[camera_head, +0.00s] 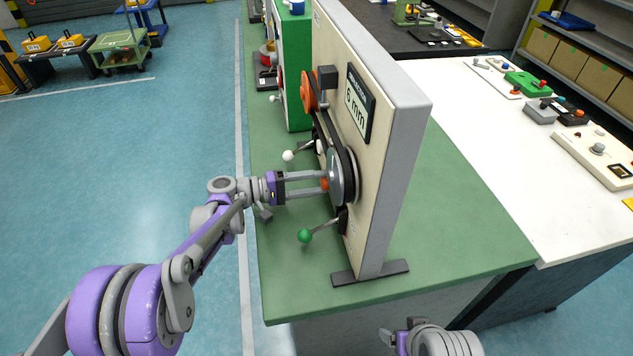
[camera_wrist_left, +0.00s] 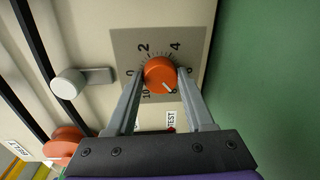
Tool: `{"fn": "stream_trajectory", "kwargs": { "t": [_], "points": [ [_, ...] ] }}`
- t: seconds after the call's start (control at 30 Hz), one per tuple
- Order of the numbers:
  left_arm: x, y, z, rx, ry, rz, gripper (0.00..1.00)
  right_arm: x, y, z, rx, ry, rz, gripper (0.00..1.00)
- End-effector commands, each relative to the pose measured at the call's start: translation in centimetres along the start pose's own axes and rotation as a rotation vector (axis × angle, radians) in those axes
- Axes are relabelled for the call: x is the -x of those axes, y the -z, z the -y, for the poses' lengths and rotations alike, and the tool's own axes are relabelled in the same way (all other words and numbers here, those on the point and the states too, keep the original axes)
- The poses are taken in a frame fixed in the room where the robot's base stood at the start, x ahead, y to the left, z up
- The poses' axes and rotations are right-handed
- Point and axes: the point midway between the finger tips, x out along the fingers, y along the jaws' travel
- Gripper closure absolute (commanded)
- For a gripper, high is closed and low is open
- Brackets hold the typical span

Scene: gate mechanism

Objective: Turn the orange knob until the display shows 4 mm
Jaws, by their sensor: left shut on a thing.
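The orange knob (camera_wrist_left: 160,74) sits on a grey dial plate (camera_wrist_left: 192,42) with even numbers from 0 to 10. Its white mark points to the lower right in the wrist view. My left gripper (camera_wrist_left: 161,80) is shut on the knob, one finger on each side. In the head view the left gripper (camera_head: 322,185) reaches in from the left, and only a bit of the knob (camera_head: 325,184) shows between its fingers. The display (camera_head: 357,103) on the upright panel (camera_head: 387,150) shows a small tilted digit, 5 or 6, before "mm".
A green-balled lever (camera_head: 305,236) and a white-balled lever (camera_head: 288,156) stick out close to my left gripper. The green table (camera_head: 455,235) is clear right of the panel.

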Motion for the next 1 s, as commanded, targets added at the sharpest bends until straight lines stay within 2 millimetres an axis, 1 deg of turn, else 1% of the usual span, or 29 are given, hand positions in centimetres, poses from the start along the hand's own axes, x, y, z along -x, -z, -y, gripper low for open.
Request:
{"fn": "stream_trajectory", "kwargs": {
  "t": [0.3, 0.5, 0.7, 1.0],
  "points": [
    [0.00, -0.07, 0.09, -0.285, -0.013, -0.018, 1.00, 0.01, 0.01, 0.00, 0.000, 0.000, 0.000, 0.17],
    [-0.01, -0.09, 0.14, -0.426, -0.020, -0.026, 1.00, 0.02, 0.01, 0.00, 0.000, 0.000, 0.000, 0.17],
    [-0.01, -0.09, 0.15, -0.522, -0.024, -0.032, 1.00, 0.03, 0.01, 0.00, 0.000, 0.000, 0.000, 0.17],
    [-0.01, -0.08, 0.16, -0.581, -0.027, -0.036, 1.00, 0.03, 0.02, 0.00, 0.000, 0.000, 0.000, 0.17]
  ]
}}
